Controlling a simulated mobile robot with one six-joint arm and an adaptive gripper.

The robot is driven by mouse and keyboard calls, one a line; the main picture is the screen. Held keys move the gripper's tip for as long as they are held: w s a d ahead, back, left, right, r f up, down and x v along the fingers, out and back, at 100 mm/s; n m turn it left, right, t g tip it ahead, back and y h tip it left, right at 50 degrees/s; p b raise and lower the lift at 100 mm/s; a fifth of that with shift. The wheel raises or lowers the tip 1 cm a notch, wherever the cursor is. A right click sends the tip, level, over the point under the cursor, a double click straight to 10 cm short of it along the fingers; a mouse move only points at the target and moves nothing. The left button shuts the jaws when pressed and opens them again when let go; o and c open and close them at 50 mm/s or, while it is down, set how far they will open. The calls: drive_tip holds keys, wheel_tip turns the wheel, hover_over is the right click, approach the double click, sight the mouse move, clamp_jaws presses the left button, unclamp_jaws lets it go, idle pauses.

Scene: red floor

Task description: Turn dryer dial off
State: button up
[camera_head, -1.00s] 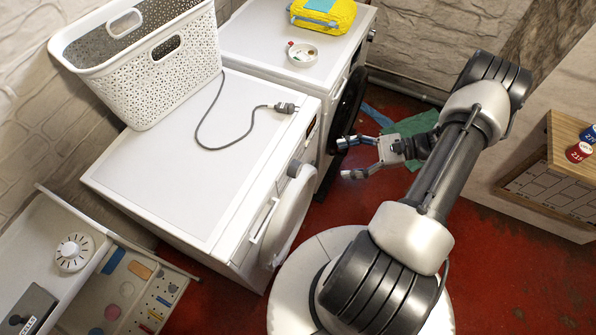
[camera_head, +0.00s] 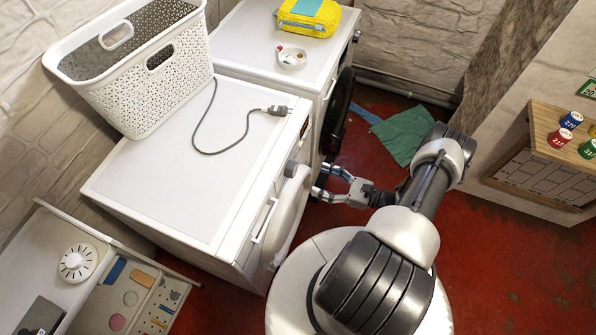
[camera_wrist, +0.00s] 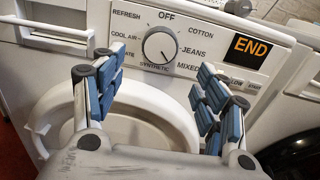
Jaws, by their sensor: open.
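The near white machine (camera_head: 160,180) has a front panel that fills the wrist view (camera_wrist: 60,20). Its grey round dial (camera_wrist: 160,45) is ringed by labels, with OFF at the top. The pale mark on the dial seems to point down and slightly right, around SYNTHETIC and MIXED. In the head view the dial (camera_head: 290,168) juts from the front panel's edge. My gripper (camera_wrist: 160,72) is open and empty, facing the panel, with the dial between and beyond its fingers. In the head view my gripper (camera_head: 322,182) is close to the machine's front, apart from the dial.
An orange END display (camera_wrist: 249,48) is right of the dial. A round white door (camera_head: 288,212) stands out below it. A white basket (camera_head: 140,80) and a grey plug (camera_head: 279,110) sit on top. A second machine (camera_head: 262,35) adjoins. Green cloth (camera_head: 405,135) lies on the red floor.

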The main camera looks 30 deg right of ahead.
sight(295, 171)
drive_tip(key=x, duration=0.9)
drive_tip(key=shift+c, duration=0.4)
drive_tip(key=c, duration=1)
